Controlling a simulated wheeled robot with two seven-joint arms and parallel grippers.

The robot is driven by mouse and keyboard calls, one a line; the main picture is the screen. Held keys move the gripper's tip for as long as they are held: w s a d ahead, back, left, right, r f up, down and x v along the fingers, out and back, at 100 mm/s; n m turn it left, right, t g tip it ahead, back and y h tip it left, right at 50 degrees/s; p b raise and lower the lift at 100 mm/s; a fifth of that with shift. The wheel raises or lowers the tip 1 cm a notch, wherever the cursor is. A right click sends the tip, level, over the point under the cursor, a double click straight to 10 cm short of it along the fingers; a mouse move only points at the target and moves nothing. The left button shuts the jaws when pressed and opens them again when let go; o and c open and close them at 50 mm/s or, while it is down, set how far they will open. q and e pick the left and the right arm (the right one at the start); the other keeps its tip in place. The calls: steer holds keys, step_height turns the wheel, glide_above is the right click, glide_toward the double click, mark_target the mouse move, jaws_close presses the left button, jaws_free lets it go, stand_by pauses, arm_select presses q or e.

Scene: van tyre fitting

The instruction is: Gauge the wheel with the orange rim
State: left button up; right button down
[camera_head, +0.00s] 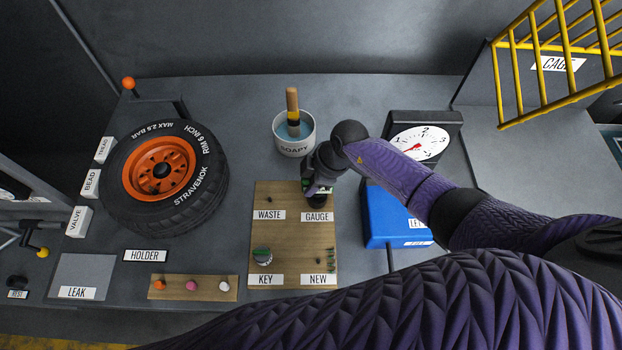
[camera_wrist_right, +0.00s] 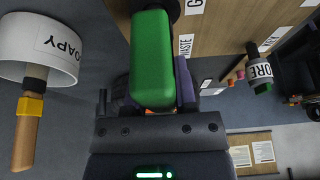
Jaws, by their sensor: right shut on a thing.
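The wheel with the orange rim (camera_head: 160,170) lies on its side on the bench at the left, with a black tyre (camera_head: 205,205) lettered "STRAVENOK". My right gripper (camera_head: 318,188) is over the wooden board (camera_head: 290,235), at the GAUGE label (camera_head: 317,216). It is shut on a green block-like thing, which looks like the gauge; the green body (camera_wrist_right: 152,60) fills the middle of the right wrist view. A dark round part shows at its far end. In the head view my wrist hides most of it, and I cannot tell whether it touches the board. My left gripper is not in view.
A white SOAPY pot (camera_head: 294,146) with a brush stands behind the board. A dial (camera_head: 417,143) and a blue box (camera_head: 385,215) are at right. A green-topped key (camera_head: 262,255) stands on the board. A yellow cage (camera_head: 555,60) is at back right. Caps lie on a strip (camera_head: 208,288) in front.

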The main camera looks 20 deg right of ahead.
steer(key=shift+f+b, duration=0.55)
steer(key=shift+f, duration=0.25)
steer(key=shift+c, duration=1.6)
jaws_free()
steer(key=p+v, duration=0.3)
steer(key=v, duration=0.5)
steer(key=shift+d+r, duration=0.15)
steer(key=shift+r, duration=0.25)
steer(key=shift+s+d+r+p, duration=0.2)
steer(key=shift+r+p, duration=0.1)
steer(key=shift+r, duration=0.25)
